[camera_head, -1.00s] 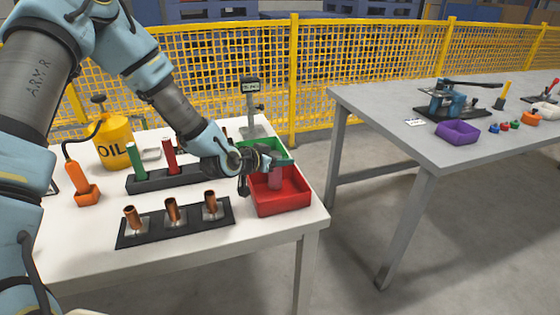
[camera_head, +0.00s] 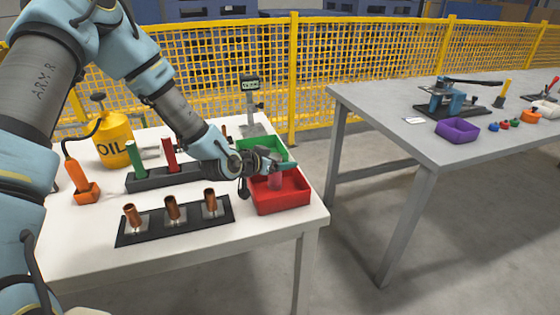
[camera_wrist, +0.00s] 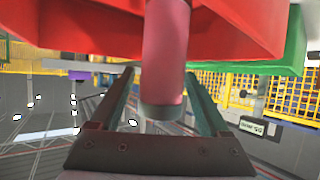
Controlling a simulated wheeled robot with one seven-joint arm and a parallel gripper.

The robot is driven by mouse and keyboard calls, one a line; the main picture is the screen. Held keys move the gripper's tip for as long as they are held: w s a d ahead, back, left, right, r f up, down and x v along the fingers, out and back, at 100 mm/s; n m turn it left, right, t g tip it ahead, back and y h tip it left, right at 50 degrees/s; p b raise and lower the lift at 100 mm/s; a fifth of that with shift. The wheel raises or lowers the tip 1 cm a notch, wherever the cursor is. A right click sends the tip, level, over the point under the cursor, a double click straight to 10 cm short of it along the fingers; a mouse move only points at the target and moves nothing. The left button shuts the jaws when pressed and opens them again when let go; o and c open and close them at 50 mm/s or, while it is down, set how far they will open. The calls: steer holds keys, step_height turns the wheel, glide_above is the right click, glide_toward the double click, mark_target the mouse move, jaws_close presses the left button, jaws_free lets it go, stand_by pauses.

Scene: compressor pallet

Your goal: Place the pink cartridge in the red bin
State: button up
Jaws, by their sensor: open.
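The pink cartridge (camera_head: 275,181) stands about upright in the red bin (camera_head: 290,204), near its back left part. In the wrist view the cartridge (camera_wrist: 165,55) shows between the two fingers, with the red bin (camera_wrist: 75,25) around and behind it. My gripper (camera_head: 284,163) is over the back part of the red bin. In the wrist view my gripper (camera_wrist: 160,73) has its fingers apart, with a gap on each side of the cartridge. I cannot tell whether the cartridge's lower end touches the bin floor.
A green bin (camera_head: 262,146) adjoins the red bin at the back. A dark rack with green and red cylinders (camera_head: 170,176) and a black plate with copper pieces (camera_head: 172,222) lie to the left. A gauge stand (camera_head: 251,105) rises behind. A grey table (camera_head: 395,115) stands right.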

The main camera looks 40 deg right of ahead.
steer(key=shift+r, duration=0.15)
steer(key=shift+a+r, duration=0.1)
steer(key=shift+a, duration=0.1)
steer(key=b+v, duration=0.2)
steer(key=v, duration=1)
steer(key=w+a+f+n+t+y, duration=0.1)
steer(key=w+a+n+y, duration=0.3)
steer(key=a, duration=0.6)
steer(key=w+a+n+t+y, duration=0.1)
steer(key=w+a+y, duration=0.35)
steer(key=a, duration=0.45)
steer(key=s+a+r+n+g+y, duration=0.1)
steer(key=s+a+r+n, duration=0.1)
steer(key=a, duration=0.5)
steer(key=s+a+r+n+g+y, duration=0.1)
steer(key=s+a+n, duration=0.1)
steer(key=a+n, duration=0.2)
steer(key=s+a+r+n+g+y, duration=0.1)
steer(key=s+a+r+n+y, duration=0.1)
steer(key=a, duration=0.8)
steer(key=shift+r+n, duration=0.3)
steer(key=shift+n, duration=0.5)
